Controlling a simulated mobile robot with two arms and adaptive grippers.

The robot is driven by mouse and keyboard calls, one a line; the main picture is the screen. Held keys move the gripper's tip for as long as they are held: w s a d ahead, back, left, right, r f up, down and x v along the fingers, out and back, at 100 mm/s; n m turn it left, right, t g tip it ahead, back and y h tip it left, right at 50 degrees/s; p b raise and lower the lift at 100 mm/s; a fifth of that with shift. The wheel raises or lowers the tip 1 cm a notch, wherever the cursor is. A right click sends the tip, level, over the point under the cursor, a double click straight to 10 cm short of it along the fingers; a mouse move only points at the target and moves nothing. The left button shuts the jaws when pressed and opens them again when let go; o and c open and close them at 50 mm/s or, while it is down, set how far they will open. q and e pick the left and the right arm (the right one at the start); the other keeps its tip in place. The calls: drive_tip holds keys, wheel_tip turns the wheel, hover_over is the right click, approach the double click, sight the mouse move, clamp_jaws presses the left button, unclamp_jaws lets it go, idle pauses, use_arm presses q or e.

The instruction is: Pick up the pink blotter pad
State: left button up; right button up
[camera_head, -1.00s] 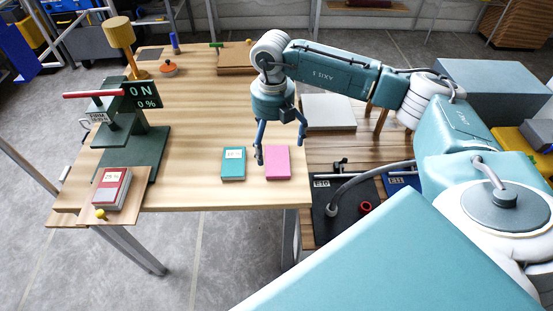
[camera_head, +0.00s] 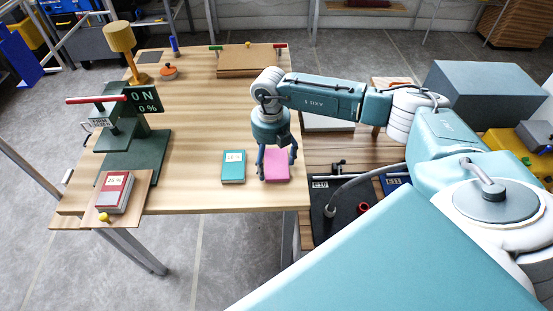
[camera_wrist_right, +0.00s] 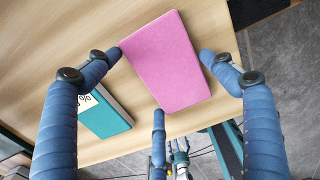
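The pink blotter pad (camera_head: 277,168) lies flat on the wooden table near its front right edge. It also shows in the right wrist view (camera_wrist_right: 168,62). My right gripper (camera_head: 277,170) is directly over the pad, pointing down. In the right wrist view its blue fingers (camera_wrist_right: 160,75) are spread apart, with the pad between and below them. The fingers look open and hold nothing; whether the tips touch the pad is unclear.
A teal pad (camera_head: 233,167) lies just left of the pink one. A red pad (camera_head: 114,192) sits on a board at the table's left, by a dark green press (camera_head: 130,155). A dark mat with a hose (camera_head: 335,205) is to the right. The table's middle is clear.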

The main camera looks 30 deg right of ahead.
drive_tip(key=c, duration=0.5)
